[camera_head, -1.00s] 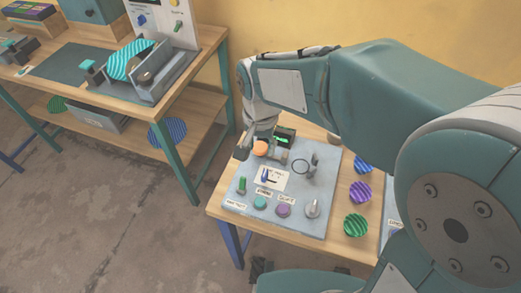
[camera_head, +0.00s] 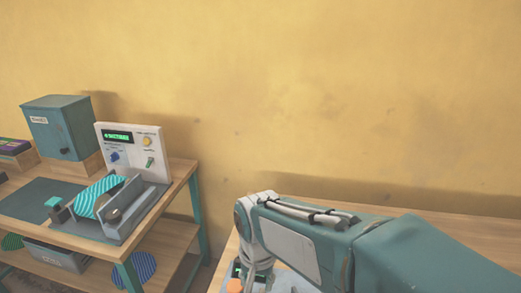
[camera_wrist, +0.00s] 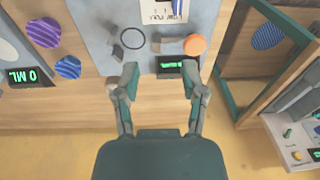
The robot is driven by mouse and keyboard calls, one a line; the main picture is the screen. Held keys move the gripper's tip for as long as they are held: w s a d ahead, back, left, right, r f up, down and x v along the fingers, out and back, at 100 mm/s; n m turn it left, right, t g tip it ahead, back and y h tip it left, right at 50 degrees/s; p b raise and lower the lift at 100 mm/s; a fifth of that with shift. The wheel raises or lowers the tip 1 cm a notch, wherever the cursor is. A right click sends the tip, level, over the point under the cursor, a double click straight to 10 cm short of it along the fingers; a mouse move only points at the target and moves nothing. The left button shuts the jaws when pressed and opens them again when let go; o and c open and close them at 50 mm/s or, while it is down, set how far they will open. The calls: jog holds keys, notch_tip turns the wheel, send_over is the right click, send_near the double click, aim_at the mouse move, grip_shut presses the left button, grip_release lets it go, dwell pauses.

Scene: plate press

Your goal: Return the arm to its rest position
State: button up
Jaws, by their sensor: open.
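My arm (camera_head: 320,245) shows at the bottom right of the head view, reaching left over the right bench; the gripper itself is cut off by the bottom edge there. In the wrist view my gripper (camera_wrist: 160,82) is open, its two grey fingers apart with nothing between them. The fingers hang above the grey control panel (camera_wrist: 100,20), near its small green display (camera_wrist: 172,66) and the orange knob (camera_wrist: 194,44). I cannot tell how high the fingertips are above the panel.
A black ring (camera_wrist: 132,38) lies on the panel. Purple (camera_wrist: 43,32) and blue (camera_wrist: 67,67) striped discs lie beside it. In the head view, a left bench (camera_head: 178,180) carries a press (camera_head: 125,215), a display panel (camera_head: 138,150) and a teal box (camera_head: 62,128). A yellow wall (camera_head: 300,90) stands behind.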

jog(key=s+d+r+n+t, duration=0.1)
jog(key=s+d+r+t, duration=0.1)
jog(key=s+d, duration=0.3)
jog(key=s+d+r+t, duration=0.2)
jog(key=s+d+r, duration=0.2)
jog(key=d, duration=0.7)
jog(key=shift+s+d+r+n+t, duration=0.3)
jog(key=shift+s+d+n, duration=0.1)
jog(key=shift+s, duration=0.15)
